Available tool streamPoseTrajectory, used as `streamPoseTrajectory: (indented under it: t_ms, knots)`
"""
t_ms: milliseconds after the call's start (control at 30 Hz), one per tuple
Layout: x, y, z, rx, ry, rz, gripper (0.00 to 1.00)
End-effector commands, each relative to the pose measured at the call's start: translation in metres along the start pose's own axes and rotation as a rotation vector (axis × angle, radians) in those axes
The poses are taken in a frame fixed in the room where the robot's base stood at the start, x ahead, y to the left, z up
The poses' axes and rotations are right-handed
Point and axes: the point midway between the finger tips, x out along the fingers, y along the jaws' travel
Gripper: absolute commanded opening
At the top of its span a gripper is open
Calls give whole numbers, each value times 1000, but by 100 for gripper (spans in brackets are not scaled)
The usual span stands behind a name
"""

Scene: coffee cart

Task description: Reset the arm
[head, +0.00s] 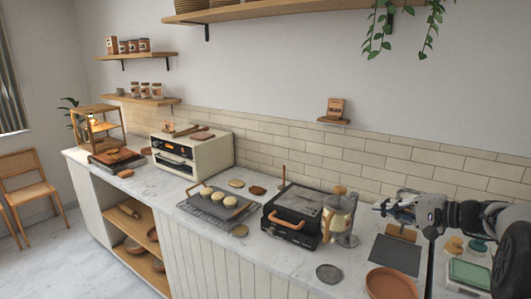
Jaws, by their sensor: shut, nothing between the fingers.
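My gripper (381,208) is at the right of the head view, at the end of my dark and grey arm, which comes in from the right edge. Its fingers point left and are shut, with nothing held. It appears above the right part of the marble counter (265,262), just right of a glass press-like jug (340,219) with a wooden knob. I cannot tell whether the fingertips clear the jug in depth. My arm hides part of the counter behind it.
A black grill (290,222), a wire rack (192,212) with buns on a tray, and a cream oven (213,157) stand leftward. A dark slate (394,256), terracotta dish (390,285) and green scale (469,275) lie below my arm. A small wall shelf (334,121) is above.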

Motion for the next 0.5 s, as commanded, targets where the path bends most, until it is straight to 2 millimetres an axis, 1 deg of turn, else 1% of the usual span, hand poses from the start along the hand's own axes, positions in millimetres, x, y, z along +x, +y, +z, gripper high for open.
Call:
streamPoseTrajectory:
  t_ms: [33,67,167,200,267,300,367,400,467,500]
  knots:
    - [6,-8,20,-17,-19,40,0]
    - [10,-11,32,-26,-30,68,0]
    - [20,-19,80,-67,-72,179,0]
    - [22,-21,103,-89,-89,230,0]
    - [23,-21,139,-127,-113,312,0]
    - [22,-20,162,-156,-126,365,0]
    - [18,-16,196,-201,-143,443,0]
    - [13,-12,218,-236,-153,494,0]
    - [4,-5,250,-288,-164,567,0]
    - [-3,1,270,-327,-170,613,0]
